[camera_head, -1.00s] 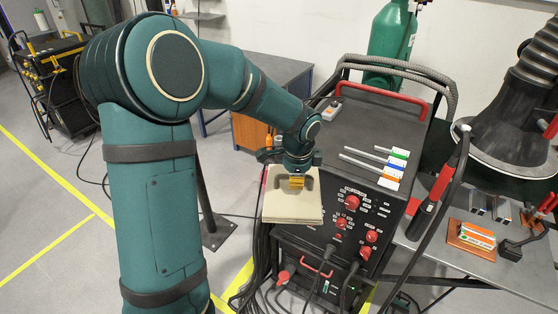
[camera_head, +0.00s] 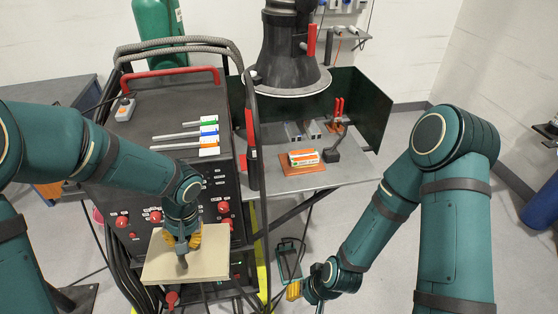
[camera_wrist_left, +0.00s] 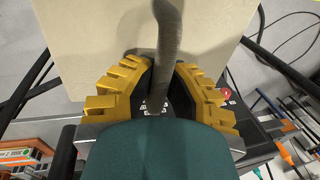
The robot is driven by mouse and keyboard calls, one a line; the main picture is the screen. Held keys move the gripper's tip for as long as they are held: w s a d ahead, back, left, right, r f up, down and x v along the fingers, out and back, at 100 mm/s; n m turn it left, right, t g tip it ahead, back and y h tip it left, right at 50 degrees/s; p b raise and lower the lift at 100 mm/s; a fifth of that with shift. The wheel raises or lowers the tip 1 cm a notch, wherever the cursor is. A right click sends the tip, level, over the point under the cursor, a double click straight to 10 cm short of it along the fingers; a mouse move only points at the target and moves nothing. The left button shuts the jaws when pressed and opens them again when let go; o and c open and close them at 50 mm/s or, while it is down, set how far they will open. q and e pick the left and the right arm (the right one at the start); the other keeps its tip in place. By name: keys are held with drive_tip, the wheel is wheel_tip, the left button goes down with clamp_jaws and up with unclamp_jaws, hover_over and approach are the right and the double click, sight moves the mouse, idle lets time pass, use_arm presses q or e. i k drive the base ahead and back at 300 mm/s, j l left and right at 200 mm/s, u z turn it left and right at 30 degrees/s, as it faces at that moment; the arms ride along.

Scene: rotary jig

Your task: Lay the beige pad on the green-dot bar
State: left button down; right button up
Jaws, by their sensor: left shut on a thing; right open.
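The beige pad (camera_head: 160,268) is a flat square slab with a dark grey handle strip. My left gripper (camera_head: 182,243) is shut on the strip and holds the pad in the air before the black machine's front. The left wrist view shows the pad (camera_wrist_left: 95,25) beyond the yellow fingers (camera_wrist_left: 158,92), with the grey strip between them. On the machine top lie thin grey bars with a green label (camera_head: 209,120), a blue label and an orange-white label; I cannot make out a green dot. My right gripper (camera_head: 298,292) is open and empty, low at the bottom centre.
The black machine (camera_head: 130,165) has a red handle and knobs. Right of it, a grey table (camera_head: 330,176) holds an orange-white block on a copper plate (camera_head: 303,160) and small clamps. A dark extraction hood (camera_head: 288,60) hangs over the table. A torch and hose stand between.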

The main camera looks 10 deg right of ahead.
sight(305, 155)
drive_tip(key=i+l+u, duration=0.1)
drive_tip(key=l, duration=0.35)
drive_tip(key=i+l+u, duration=0.1)
drive_tip(key=i+l, duration=0.15)
drive_tip(key=l, duration=0.25)
drive_tip(key=i+l+u, duration=0.15)
drive_tip(key=l, duration=0.3)
drive_tip(key=i+l+u, duration=0.1)
drive_tip(key=l, duration=0.4)
drive_tip(key=i+l+u, duration=0.1)
drive_tip(key=l, duration=0.4)
drive_tip(key=i+l+u, duration=0.1)
drive_tip(key=l, duration=0.4)
drive_tip(key=i+l+u, duration=0.1)
drive_tip(key=l, duration=0.2)
drive_tip(key=i+l+u, duration=0.1)
drive_tip(key=i+l, duration=0.15)
drive_tip(key=i+l+u, duration=0.1)
drive_tip(key=l, duration=0.3)
